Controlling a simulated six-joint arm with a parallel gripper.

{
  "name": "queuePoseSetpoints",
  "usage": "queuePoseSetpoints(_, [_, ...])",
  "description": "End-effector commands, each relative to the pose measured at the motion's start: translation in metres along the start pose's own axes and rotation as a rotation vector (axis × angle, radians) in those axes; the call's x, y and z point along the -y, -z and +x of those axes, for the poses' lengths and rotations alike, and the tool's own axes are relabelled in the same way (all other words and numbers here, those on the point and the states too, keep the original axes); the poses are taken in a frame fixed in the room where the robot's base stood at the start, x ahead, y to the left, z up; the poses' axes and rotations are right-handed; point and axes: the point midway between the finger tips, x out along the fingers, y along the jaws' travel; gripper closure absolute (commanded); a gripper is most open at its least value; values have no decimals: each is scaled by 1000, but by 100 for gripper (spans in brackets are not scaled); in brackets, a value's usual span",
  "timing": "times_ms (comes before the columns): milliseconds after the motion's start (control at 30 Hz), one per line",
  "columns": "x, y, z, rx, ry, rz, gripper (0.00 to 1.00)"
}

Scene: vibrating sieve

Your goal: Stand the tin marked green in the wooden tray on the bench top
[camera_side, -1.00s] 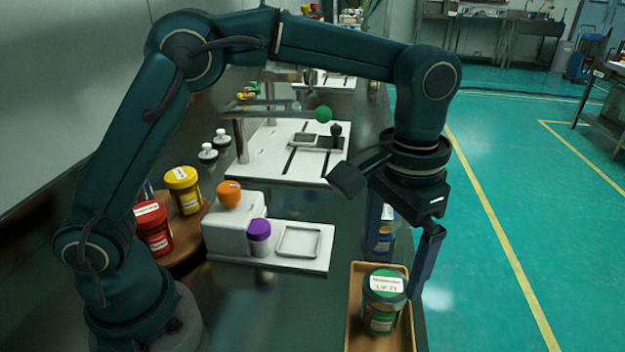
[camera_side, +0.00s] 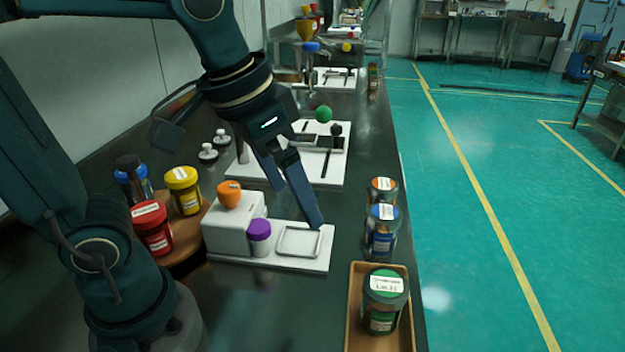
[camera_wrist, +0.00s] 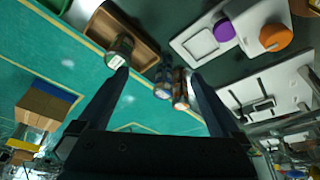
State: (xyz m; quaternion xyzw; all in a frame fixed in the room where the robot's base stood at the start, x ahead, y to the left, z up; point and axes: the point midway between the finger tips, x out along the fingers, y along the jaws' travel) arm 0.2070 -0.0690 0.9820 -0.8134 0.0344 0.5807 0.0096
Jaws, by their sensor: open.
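The green-marked tin (camera_side: 383,301) stands upright inside the wooden tray (camera_side: 355,318) at the front right of the bench top. My gripper (camera_side: 298,205) is open and empty. It is apart from the tin, up and to the left of it in the side view, over the white plate with the square frame. In the wrist view both fingers (camera_wrist: 160,85) are spread with nothing between them at the tips that I can see held.
A blue tin (camera_side: 381,232) and an orange tin (camera_side: 383,191) stand behind the tray near the bench edge. Red (camera_side: 152,228) and yellow (camera_side: 183,190) tins stand on a round wooden stand at left. A white scale-like block (camera_side: 228,232) with orange and purple items sits between.

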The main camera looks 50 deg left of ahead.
Motion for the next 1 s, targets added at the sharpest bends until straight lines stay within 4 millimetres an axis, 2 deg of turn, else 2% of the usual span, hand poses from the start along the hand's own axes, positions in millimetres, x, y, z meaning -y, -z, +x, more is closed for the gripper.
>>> queuePoseSetpoints(100, [14,-26,2,-73,18,-28,0])
queuePoseSetpoints(333, [25,-55,13,-151,45,-50,0])
queuePoseSetpoints(1000, [27,-59,16,-161,49,-52,0])
